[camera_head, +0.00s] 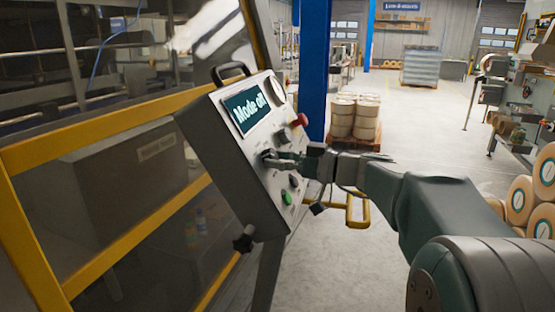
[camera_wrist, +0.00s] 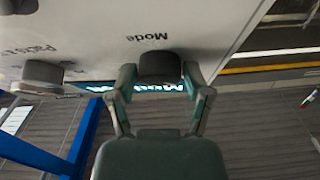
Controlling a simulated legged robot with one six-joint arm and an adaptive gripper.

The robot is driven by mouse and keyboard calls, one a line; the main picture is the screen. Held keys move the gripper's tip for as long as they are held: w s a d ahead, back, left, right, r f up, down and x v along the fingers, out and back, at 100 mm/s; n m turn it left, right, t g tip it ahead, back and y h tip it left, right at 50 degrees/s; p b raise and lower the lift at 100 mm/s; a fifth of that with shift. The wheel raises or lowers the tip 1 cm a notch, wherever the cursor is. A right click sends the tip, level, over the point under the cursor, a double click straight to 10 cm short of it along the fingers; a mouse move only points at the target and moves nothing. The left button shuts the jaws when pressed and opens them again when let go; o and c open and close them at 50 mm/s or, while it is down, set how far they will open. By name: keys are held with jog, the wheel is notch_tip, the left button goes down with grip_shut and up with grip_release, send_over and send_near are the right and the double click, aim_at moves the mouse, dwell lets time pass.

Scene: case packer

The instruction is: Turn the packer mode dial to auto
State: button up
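The grey control panel (camera_head: 222,150) is tilted on the machine's front, and its screen (camera_head: 247,109) reads "Mode off". In the wrist view the mode dial (camera_wrist: 160,67) is a dark knob by the upside-down label "Mode". My gripper (camera_head: 270,157) is at the panel below the screen. In the wrist view its fingers (camera_wrist: 159,76) lie on both sides of the mode dial and look closed against it. The dial's pointer mark is hidden, and in the head view my fingers largely cover the dial.
Another knob (camera_wrist: 43,74) sits beside the dial. The panel also carries a red button (camera_head: 300,120), a green button (camera_head: 287,198) and a handle (camera_head: 230,72) on top. A yellow frame (camera_head: 95,128) borders the machine at left. A blue post (camera_head: 314,70) stands behind the panel.

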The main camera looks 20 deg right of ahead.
jog(key=c, duration=0.3)
jog(key=shift+c, duration=0.2)
jog(key=shift+m, duration=0.3)
jog(key=m+t+h, duration=0.1)
jog(key=m, duration=0.2)
jog(key=m+t+h, duration=0.1)
jog(key=m+h, duration=0.1)
jog(key=shift+s+a+r+m, duration=0.1)
jog(key=shift+s+r+m, duration=0.1)
jog(key=shift+m, duration=0.2)
jog(key=m+h, duration=0.1)
jog(key=m, duration=0.1)
jog(key=m+h, duration=0.2)
jog(key=m, duration=0.1)
jog(key=shift+a+r+t, duration=0.1)
jog(key=shift+t, duration=0.2)
jog(key=m+h, duration=0.1)
jog(key=m, duration=0.2)
jog(key=m+g+h, duration=0.1)
jog(key=m+h, duration=0.1)
jog(key=m, duration=0.1)
jog(key=shift+a+r, duration=0.15)
jog(key=shift+r+m+g+h, duration=0.1)
jog(key=shift+m+g+h, duration=0.35)
jog(key=shift+m, duration=0.7)
jog(key=shift+m+g+h, duration=0.25)
jog(key=shift+m+g, duration=0.3)
jog(key=shift+m, duration=0.6)
